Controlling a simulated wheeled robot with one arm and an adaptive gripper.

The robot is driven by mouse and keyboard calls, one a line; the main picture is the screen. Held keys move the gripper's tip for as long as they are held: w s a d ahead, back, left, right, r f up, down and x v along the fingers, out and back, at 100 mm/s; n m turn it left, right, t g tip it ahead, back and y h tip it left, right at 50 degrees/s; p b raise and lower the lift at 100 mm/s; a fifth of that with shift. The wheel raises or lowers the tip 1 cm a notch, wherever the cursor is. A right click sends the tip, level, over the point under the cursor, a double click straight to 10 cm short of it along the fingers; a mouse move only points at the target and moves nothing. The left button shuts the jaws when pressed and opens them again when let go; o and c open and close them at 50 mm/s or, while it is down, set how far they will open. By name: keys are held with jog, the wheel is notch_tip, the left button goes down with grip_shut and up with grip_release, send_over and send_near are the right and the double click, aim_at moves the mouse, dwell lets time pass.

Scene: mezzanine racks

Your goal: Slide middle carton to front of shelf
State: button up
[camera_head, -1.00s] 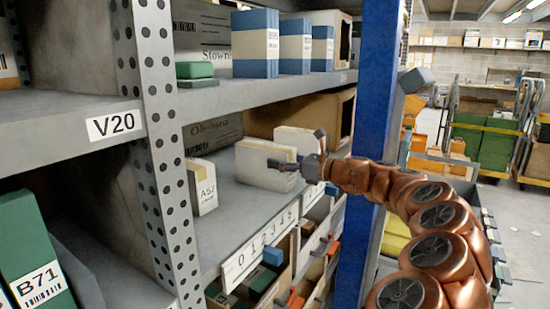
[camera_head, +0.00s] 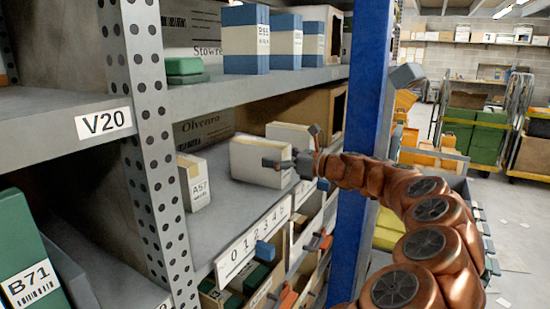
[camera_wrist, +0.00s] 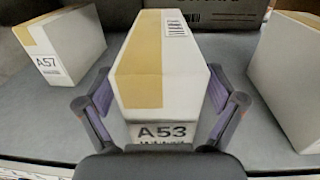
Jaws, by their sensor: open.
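The middle carton (camera_wrist: 162,62), white with a tan strip and labelled A53, stands upright on the shelf (camera_head: 232,212), near its front edge in the head view (camera_head: 258,165). My gripper (camera_wrist: 160,107) is open, with one finger on each side of the carton's front end. I cannot tell whether either finger touches it. In the head view my gripper (camera_head: 287,160) reaches in from the right and hides part of the carton's front. A white A57 carton (camera_wrist: 62,45) stands to the left, and another white carton (camera_wrist: 292,75) to the right.
A large brown box (camera_head: 275,112) stands behind the cartons. A blue upright (camera_head: 365,130) rises beside my arm, and a perforated grey post (camera_head: 150,130) stands at left. The upper shelf (camera_head: 250,88) is overhead. Open drawers (camera_head: 262,275) lie below the shelf edge.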

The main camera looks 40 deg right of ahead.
jog(key=v, duration=1.2)
dwell(0.5)
